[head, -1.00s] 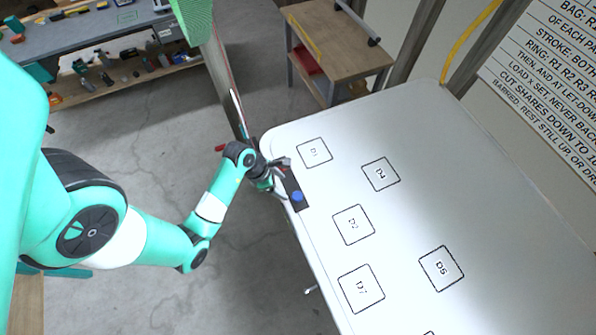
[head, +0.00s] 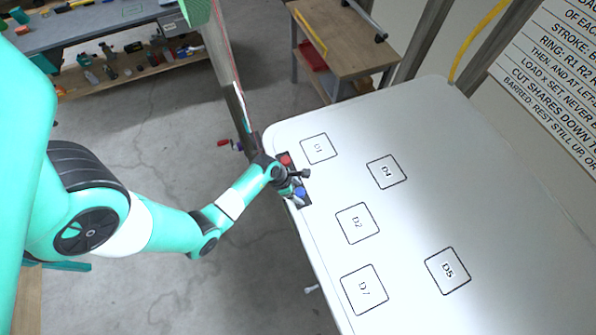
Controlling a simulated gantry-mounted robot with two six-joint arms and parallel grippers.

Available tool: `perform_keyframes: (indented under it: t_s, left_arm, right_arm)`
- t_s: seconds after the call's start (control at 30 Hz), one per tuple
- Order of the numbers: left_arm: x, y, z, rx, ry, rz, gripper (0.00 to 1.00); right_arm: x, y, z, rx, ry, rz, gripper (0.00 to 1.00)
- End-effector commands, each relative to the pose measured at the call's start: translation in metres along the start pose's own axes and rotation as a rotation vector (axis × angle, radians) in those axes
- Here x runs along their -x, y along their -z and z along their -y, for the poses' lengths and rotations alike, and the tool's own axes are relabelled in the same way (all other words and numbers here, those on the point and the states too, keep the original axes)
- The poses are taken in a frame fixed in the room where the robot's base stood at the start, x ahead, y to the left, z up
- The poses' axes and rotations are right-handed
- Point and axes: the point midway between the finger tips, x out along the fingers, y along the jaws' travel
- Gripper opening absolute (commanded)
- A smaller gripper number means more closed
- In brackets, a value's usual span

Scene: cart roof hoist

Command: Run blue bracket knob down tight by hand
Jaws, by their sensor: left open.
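The blue bracket knob (head: 300,193) sits on a dark bracket plate (head: 305,204) at the left edge of the white roof panel. A red knob (head: 286,160) shows at the far end of the same plate. My left gripper (head: 299,186) is open right at the blue knob, with its fingers partly covering it and the plate. Whether the fingers touch the knob is too small to tell. My right gripper is out of view.
The white roof panel (head: 430,220) carries several outlined squares marked D1, D2 and so on. A post (head: 232,95) rises just beyond the bracket. A wooden cart (head: 345,50) and a workbench (head: 95,30) stand behind. Open floor lies left of the panel.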

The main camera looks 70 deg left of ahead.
Motion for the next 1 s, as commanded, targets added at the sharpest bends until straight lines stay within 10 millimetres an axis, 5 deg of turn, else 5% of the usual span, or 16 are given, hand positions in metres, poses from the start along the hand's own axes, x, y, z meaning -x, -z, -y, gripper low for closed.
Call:
perform_keyframes:
  t_s: [0.07, 0.47, 1.0]
  left_arm:
    - [0.0002, 0.0, 0.0001, 0.0, 0.0, 0.0, 0.72]
    - [0.0003, 0.0002, 0.0002, 0.0, 0.001, 0.0, 0.0]
    - [0.0022, -0.0009, -0.0013, -0.122, 0.054, 0.0, 0.0]
  right_arm:
    - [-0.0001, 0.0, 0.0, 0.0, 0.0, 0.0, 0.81]
    - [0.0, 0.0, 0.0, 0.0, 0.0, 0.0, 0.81]
    - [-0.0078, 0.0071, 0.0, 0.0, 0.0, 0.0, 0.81]
